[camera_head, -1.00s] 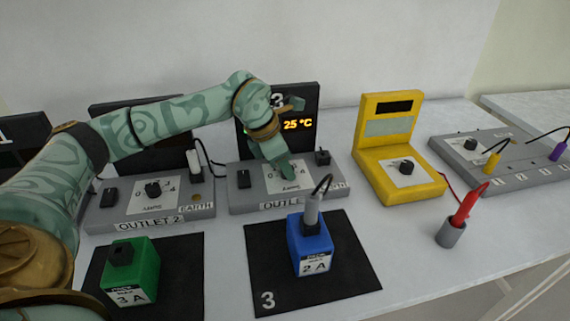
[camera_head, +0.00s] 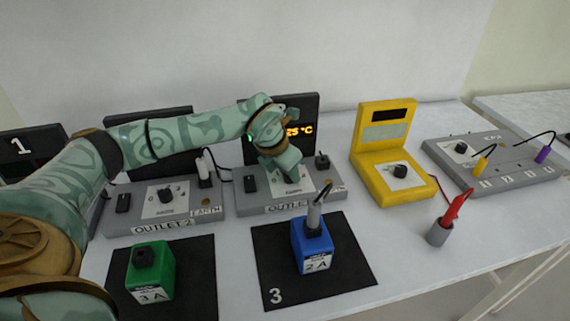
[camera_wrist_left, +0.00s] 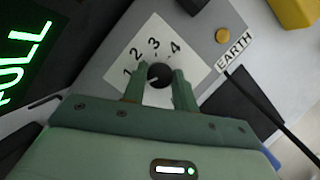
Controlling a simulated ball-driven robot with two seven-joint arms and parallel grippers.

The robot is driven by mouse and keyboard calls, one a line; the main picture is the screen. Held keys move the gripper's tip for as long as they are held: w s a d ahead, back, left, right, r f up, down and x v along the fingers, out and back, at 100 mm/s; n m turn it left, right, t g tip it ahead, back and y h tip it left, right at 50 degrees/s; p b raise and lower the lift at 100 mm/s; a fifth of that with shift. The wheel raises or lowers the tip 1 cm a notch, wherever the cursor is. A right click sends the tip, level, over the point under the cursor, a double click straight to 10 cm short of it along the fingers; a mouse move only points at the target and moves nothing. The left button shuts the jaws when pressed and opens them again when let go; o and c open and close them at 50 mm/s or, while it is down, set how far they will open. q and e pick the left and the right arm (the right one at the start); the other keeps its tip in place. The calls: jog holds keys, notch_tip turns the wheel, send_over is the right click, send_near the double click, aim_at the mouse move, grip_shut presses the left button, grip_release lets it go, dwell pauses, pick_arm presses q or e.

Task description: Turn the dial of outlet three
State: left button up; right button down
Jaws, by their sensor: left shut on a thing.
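Outlet three is a grey box (camera_head: 328,199) with a black display panel (camera_head: 308,110) behind it, at the middle of the head view. Its black round dial (camera_wrist_left: 160,75) sits on a white plate marked 1 to 4 in the left wrist view. My left gripper (camera_head: 290,172) comes down over it from above, hiding the dial in the head view. In the left wrist view the two green fingers (camera_wrist_left: 159,84) stand on either side of the dial, shut on it. I cannot tell which number the dial points at. My right gripper is not in view.
A blue block (camera_head: 313,246) with a grey plug on top stands on a black mat (camera_head: 345,275) in front. A green block (camera_head: 150,271) is on the mat at left. Outlet two (camera_head: 140,213) is to the left, a yellow meter (camera_head: 382,150) to the right. Green lettering shows on a panel (camera_wrist_left: 28,45).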

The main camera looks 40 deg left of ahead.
pick_arm(q)
jog(key=shift+d+r+n+y+p, duration=0.15)
jog(key=shift+n+y+p, duration=0.25)
jog(key=shift+n+p, duration=0.65)
jog(key=shift+n, duration=0.35)
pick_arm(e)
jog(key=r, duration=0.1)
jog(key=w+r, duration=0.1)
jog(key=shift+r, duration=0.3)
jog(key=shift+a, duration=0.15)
pick_arm(q)
jog(key=o, duration=1)
jog(key=shift+c, duration=0.2)
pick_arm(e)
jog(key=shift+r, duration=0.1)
pick_arm(q)
jog(key=p+v, duration=0.4)
jog(key=v, duration=1.2)
jog(key=shift+d+p, duration=0.15)
jog(key=shift+p, duration=0.15)
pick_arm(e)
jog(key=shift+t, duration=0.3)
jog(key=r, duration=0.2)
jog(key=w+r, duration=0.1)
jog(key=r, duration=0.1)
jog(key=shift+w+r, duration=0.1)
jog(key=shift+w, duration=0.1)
pick_arm(q)
jog(key=shift+s+r, duration=0.1)
